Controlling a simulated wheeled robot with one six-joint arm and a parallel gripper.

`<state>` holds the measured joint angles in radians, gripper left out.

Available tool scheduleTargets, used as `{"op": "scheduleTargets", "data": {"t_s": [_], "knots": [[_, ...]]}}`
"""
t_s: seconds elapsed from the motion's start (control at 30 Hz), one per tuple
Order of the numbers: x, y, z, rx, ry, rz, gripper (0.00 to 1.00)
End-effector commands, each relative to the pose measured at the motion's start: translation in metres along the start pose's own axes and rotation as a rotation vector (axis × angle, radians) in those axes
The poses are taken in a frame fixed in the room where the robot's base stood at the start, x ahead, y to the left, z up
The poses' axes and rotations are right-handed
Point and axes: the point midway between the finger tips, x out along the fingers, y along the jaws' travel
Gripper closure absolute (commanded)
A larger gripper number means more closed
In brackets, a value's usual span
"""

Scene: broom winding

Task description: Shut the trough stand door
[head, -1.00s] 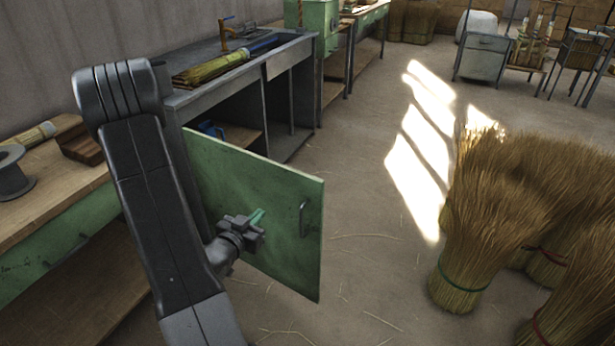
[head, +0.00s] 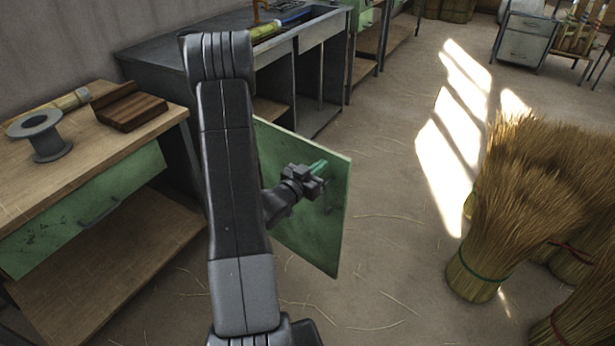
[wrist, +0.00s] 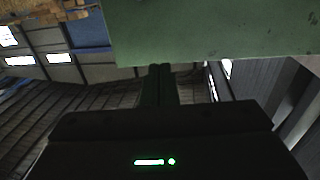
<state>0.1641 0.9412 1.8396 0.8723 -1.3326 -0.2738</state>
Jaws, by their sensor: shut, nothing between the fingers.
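The trough stand door (head: 325,230) is a green panel standing open, jutting out from the grey trough stand (head: 283,72) toward the floor on the right. My gripper (head: 318,168) is shut and empty, in front of the door's face in the head view. In the wrist view the door (wrist: 215,30) fills the upper right, just beyond the closed fingers (wrist: 158,72). I cannot tell whether the fingertips touch it. The door handle is mostly hidden behind my gripper. My arm hides the door's hinge side and part of the stand.
A wooden bench (head: 60,150) with a green drawer, a grey spool (head: 42,135) and a brown wooden block (head: 130,108) stands at left. Bundles of broom straw (head: 510,215) stand at right. The floor between the door and the bundles is clear apart from loose straws.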

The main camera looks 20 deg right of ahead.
Motion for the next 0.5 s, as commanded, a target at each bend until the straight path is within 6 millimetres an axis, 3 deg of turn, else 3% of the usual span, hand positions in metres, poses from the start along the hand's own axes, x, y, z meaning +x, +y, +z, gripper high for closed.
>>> {"op": "scheduleTargets", "data": {"t_s": [0.2,0.5], "knots": [[0.024,0.0,0.0,0.0,0.001,0.001,1.0],[0.029,0.0,0.0,0.0,0.0,0.0,1.0]]}}
